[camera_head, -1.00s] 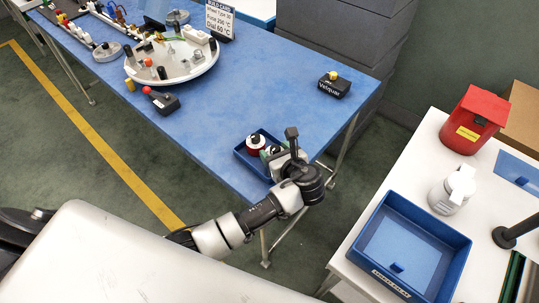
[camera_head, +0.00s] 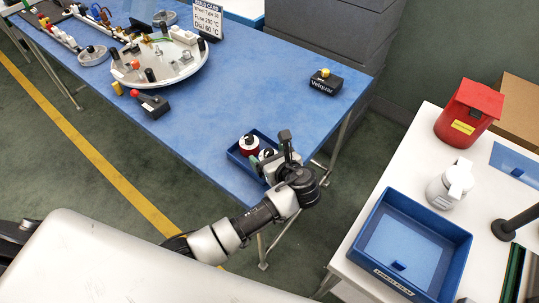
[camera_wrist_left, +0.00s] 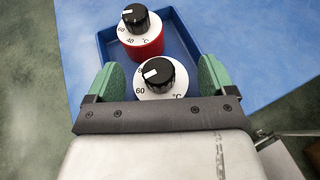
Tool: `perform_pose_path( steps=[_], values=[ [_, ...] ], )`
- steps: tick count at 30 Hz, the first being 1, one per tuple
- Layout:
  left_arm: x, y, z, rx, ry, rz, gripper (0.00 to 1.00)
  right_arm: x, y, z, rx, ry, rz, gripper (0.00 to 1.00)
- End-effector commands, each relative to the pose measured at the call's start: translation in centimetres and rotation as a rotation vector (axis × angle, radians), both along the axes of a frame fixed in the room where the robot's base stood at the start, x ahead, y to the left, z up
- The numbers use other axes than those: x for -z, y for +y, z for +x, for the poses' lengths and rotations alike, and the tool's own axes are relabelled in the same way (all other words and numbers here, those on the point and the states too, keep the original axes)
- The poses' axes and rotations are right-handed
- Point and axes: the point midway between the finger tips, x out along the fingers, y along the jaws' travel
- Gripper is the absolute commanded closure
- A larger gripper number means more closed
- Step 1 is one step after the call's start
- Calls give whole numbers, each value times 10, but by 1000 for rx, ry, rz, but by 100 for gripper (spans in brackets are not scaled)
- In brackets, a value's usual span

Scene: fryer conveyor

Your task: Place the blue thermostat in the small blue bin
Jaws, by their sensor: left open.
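The small blue bin (camera_head: 234,157) sits at the near right corner of the blue table; its blue wall also shows in the left wrist view (camera_wrist_left: 183,32). Inside it is a red thermostat (camera_head: 249,150) with a white dial and black knob, also in the left wrist view (camera_wrist_left: 146,46). A second thermostat with a white dial (camera_wrist_left: 157,91) is beside it, nearer my wrist; its body colour is hidden. My left gripper (camera_head: 271,161) is open, its green fingers on either side of this second thermostat (camera_wrist_left: 158,70). No contact is clear. My right gripper is out of view.
A larger blue tray (camera_head: 460,246) stands on the white table at right, by a white bottle (camera_head: 441,190) and red container (camera_head: 465,118). A black box (camera_head: 322,87), a joystick box (camera_head: 155,106) and a round white fixture (camera_head: 178,76) are on the blue table, its middle clear.

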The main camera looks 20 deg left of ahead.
Motion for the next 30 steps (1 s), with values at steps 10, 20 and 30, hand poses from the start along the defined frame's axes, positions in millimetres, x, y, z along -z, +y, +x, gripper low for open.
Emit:
perform_pose_path(
  steps=[10,20,30],
  values=[
    [-22,-35,-31,3,-1,-5,16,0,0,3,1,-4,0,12],
    [-45,-75,-67,0,0,-1,16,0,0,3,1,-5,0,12],
    [-50,-82,-74,-1,-2,-1,16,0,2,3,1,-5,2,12]
  ],
)
